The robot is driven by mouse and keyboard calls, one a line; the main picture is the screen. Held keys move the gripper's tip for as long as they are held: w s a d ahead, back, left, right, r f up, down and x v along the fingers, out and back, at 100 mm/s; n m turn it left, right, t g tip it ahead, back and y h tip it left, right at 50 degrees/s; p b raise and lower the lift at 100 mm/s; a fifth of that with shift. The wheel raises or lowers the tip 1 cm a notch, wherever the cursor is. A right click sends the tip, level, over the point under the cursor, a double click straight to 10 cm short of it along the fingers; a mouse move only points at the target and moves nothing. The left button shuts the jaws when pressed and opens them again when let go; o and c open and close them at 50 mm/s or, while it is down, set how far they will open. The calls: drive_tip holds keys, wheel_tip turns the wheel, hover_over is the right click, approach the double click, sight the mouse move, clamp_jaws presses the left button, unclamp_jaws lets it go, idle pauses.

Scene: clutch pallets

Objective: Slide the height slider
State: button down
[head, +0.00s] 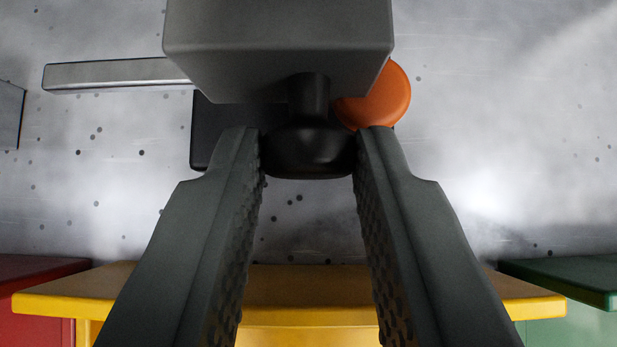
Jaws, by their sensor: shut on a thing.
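The height slider shows as a grey block (278,45) at the top middle of the head view, with a short stem and a rounded black knob (308,155) below it. My gripper (308,150) comes up from the bottom of the view. Its two fingers are shut on the black knob, one on each side, near their tips. The grey block hides part of what lies behind it.
Behind are a speckled grey panel (500,130), a grey bar (115,74), a black part (205,140) and an orange disc (380,98). Below are a yellow box (80,290), a red box (35,290) at left and a green box (575,275) at right.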

wheel_tip(320, 180, up, 11)
drive_tip(key=shift+f, duration=0.2)
drive_tip(key=c, duration=1.2)
unclamp_jaws()
drive_tip(key=v, duration=1.7)
drive_tip(key=shift+s+r, duration=0.1)
drive_tip(key=shift+s, duration=0.1)
